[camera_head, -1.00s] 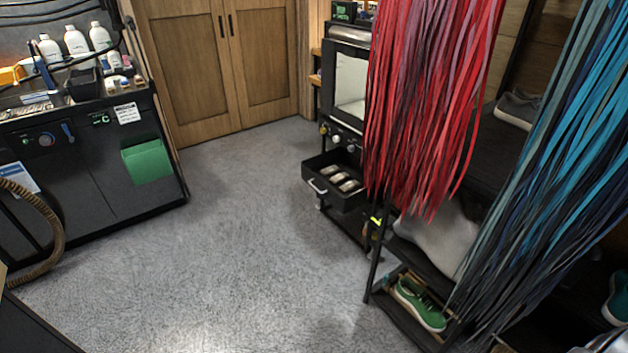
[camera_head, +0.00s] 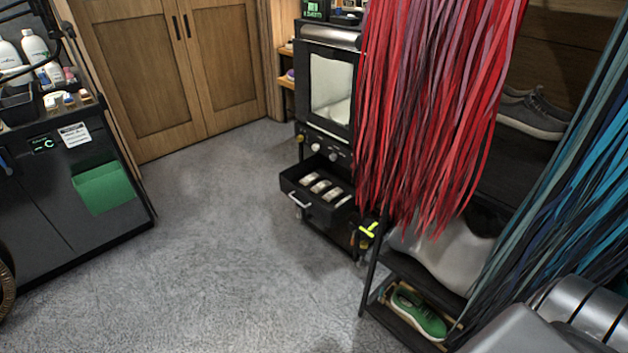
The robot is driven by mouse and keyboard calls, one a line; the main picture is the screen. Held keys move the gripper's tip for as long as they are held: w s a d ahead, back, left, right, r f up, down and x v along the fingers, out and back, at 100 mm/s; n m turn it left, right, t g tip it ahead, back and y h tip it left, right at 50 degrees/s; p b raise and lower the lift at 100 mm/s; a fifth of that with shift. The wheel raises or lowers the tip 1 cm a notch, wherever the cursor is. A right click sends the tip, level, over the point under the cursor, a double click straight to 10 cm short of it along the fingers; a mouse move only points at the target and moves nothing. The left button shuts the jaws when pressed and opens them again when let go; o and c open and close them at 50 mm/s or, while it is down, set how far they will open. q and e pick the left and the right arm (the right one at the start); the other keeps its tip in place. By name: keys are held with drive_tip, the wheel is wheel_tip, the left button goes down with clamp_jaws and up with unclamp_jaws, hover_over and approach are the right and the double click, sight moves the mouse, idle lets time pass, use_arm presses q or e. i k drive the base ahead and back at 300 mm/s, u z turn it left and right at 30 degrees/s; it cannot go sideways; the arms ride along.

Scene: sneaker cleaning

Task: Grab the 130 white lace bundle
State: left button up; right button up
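An open black drawer (camera_head: 292,188) sticks out from the dark cabinet beside the shoe rack. Several small pale bundles (camera_head: 320,186) with dark bands lie in a row inside it. They look like lace bundles, but no number can be read on them, so I cannot tell which is marked 130. Neither of my grippers shows. A grey part of my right arm comes in at the bottom right corner.
Red laces (camera_head: 430,100) hang in front of the rack, and blue laces (camera_head: 590,180) hang at the right. A green sneaker (camera_head: 418,312) sits on the low shelf. A black workbench (camera_head: 60,215) stands at the left. The grey floor (camera_head: 220,270) between is clear.

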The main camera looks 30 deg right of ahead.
sight(334, 194)
drive_tip(key=z, duration=0.05)
drive_tip(key=i, duration=3.05)
drive_tip(key=z, duration=2.5)
drive_tip(key=i, duration=0.5)
drive_tip(key=u, duration=0.05)
